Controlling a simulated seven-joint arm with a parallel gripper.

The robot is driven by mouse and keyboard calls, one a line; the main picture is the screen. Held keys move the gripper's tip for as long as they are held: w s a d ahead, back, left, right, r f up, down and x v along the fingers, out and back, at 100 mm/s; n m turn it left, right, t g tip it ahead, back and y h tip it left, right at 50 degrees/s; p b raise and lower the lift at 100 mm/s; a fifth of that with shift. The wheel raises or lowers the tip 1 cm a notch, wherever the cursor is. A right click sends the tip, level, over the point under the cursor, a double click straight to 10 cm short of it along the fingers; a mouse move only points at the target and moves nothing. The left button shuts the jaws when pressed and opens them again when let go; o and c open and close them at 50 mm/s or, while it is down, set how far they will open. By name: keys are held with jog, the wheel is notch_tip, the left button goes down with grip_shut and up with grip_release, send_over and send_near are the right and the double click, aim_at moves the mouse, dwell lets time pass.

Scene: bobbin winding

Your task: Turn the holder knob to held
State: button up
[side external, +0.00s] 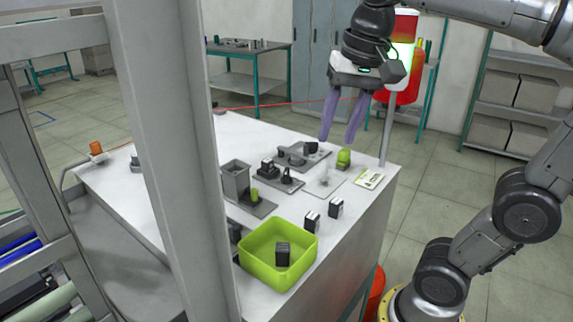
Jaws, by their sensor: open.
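My gripper (337,141) hangs above the far right part of the white table (268,133), fingers pointing down. Its two purple fingers are apart with nothing between them. Below it, a grey fixture plate (303,158) carries small dark parts, one of them a black block or knob (311,148). A second grey fixture (280,178) with dark parts sits nearer the camera. A green knob-like piece (344,158) stands to the right of the fixtures. I cannot tell which of these is the holder knob, nor its setting. My gripper appears clear of them all.
A green bin (250,268) at the front holds a dark block (282,254). Two black-and-white blocks (312,221) (336,208) stand near the right edge. A grey box (235,180) and a card (368,178) lie nearby. A pole (388,130) rises behind; a grey post (175,150) hides part of the table.

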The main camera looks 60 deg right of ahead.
jog(key=w+d+r+m+g, duration=0.2)
jog(key=w+r+m, duration=0.1)
jog(key=w, duration=0.5)
send_over(287, 170)
notch_tip(287, 170, down, 3)
jog(key=shift+g, duration=0.3)
notch_tip(287, 170, down, 14)
jog(key=shift+a+r, duration=0.1)
jog(key=shift+r, duration=0.05)
grip_shut()
